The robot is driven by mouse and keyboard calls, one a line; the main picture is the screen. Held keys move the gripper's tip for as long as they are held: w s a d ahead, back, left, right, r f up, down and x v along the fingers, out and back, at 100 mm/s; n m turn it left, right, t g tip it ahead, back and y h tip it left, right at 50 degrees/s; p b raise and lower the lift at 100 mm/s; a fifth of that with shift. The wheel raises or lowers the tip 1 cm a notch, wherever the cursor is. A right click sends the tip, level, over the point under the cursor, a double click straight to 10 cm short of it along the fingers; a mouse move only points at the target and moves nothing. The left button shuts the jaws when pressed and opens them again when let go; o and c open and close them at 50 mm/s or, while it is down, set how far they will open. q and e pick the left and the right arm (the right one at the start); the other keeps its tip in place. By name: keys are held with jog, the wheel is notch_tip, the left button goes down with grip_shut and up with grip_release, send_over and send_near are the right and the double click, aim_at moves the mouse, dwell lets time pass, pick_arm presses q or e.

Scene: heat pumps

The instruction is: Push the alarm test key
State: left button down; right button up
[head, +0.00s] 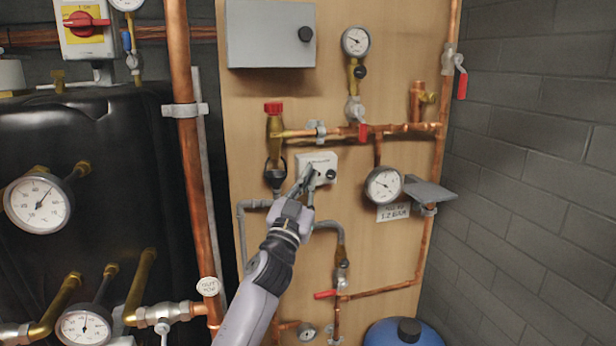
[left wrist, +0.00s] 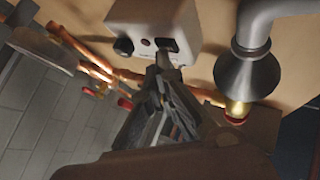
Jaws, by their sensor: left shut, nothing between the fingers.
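A small white alarm box (head: 319,162) is fixed to the wooden board in the head view. It has a black round knob at its lower right. In the left wrist view the box (left wrist: 146,17) shows a black knob, a small brown dot and a dark rectangular key (left wrist: 167,45). My left gripper (head: 305,178) is shut and empty, with its fingertips at the lower left of the box. In the left wrist view its tips (left wrist: 168,72) are right by the dark key; whether they touch it I cannot tell. My right gripper is not in view.
A tundish (head: 275,174) and grey pipe are close left of the box. A pressure gauge (head: 383,185) and a grey shelf (head: 430,190) are to the right. Copper pipe with a red valve (head: 274,108) runs above. A black tank (head: 100,200) stands at left.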

pick_arm(q)
jog(key=shift+s+d, duration=0.15)
jog(key=shift+s, duration=0.25)
jog(key=s+p, duration=0.1)
jog(key=s, duration=0.1)
jog(key=s+d, duration=0.1)
jog(key=s+p, duration=0.1)
jog(key=s, duration=0.1)
jog(key=shift+s+d+p, duration=0.3)
jog(key=shift+s+d, duration=0.05)
jog(key=shift+d, duration=0.05)
